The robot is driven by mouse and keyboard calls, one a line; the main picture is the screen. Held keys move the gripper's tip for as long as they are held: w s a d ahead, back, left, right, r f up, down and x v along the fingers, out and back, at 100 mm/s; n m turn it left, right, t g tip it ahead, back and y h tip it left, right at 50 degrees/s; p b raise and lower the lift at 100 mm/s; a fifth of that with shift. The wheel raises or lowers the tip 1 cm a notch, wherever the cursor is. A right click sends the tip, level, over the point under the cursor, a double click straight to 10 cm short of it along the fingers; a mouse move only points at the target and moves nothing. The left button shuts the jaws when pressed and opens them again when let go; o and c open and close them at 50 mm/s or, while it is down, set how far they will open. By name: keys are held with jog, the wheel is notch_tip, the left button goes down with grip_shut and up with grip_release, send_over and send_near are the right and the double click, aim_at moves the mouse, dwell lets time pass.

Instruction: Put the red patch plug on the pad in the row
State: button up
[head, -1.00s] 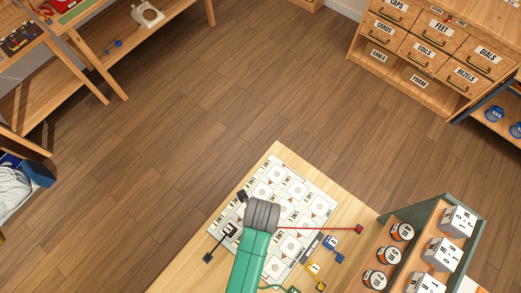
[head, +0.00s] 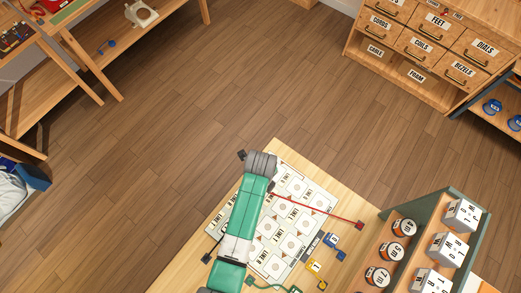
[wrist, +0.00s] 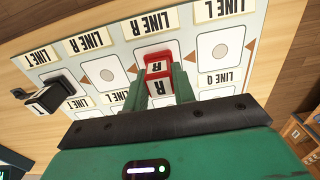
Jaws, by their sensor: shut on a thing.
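The red patch plug (wrist: 157,62), with R labels on it, is between the two fingers of my gripper (wrist: 160,84) in the wrist view. It covers part of a pad on the white board (wrist: 118,52); I cannot tell whether it touches the board. An upside-down label reading LINE R (wrist: 149,27) lies just beyond it. In the head view my arm and grey wrist hang over the far left part of the board (head: 318,200). The fingers and plug are hidden there. The red cord (head: 305,203) runs from beside my wrist to a red block (head: 360,225).
A black plug (wrist: 48,95) stands on the board at left in the wrist view. Blue (head: 333,240) and yellow (head: 316,267) plugs lie at the board's right edge. A shelf (head: 455,195) with labelled jars and boxes stands at the right.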

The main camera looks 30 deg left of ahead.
jog(key=shift+f, duration=0.1)
jog(key=o, duration=1)
notch_tip(320, 180, up, 12)
jog(key=p, duration=0.2)
